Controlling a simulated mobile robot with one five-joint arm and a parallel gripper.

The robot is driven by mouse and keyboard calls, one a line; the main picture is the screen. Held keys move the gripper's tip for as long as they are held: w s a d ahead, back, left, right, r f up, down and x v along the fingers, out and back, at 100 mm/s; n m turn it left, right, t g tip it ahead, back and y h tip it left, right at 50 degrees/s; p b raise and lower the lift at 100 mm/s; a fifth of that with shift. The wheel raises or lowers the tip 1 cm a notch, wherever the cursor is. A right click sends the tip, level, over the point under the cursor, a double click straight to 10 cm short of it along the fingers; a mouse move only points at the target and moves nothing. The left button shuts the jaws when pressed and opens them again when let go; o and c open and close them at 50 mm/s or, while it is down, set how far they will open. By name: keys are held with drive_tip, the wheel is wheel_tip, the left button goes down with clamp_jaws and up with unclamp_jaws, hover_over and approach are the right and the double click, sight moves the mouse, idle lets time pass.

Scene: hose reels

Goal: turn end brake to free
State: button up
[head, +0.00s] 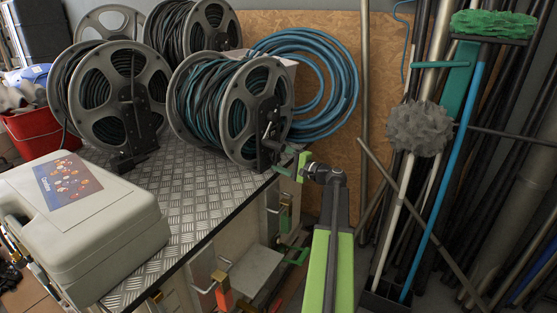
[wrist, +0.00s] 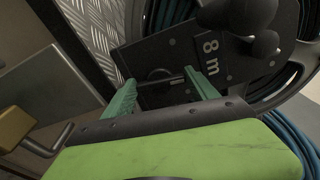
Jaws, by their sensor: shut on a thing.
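The nearest hose reel (head: 240,88) has a grey spoked flange and dark green hose, and stands at the right end of the metal-topped bench. In the wrist view its black bracket plate (wrist: 215,65) is marked "8 m". The end brake appears to be the small dark bar (wrist: 166,80) low on that plate. My gripper (head: 290,165) is at the bench's right corner, beside the bracket. In the wrist view its green fingers (wrist: 160,78) are either side of the bar, shut on it. The brake's exact setting cannot be read.
Two black knobs (wrist: 243,14) sit close above my fingers. More reels (head: 110,92) and a pale case (head: 80,215) occupy the bench (head: 195,195). A blue hose coil (head: 340,80) hangs behind. Brooms and poles (head: 440,190) lean at the right.

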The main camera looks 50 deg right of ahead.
drive_tip(key=shift+f+n, duration=0.1)
drive_tip(key=shift+n, duration=0.6)
drive_tip(key=o, duration=1.4)
drive_tip(key=shift+c, duration=0.2)
drive_tip(key=shift+s, duration=0.15)
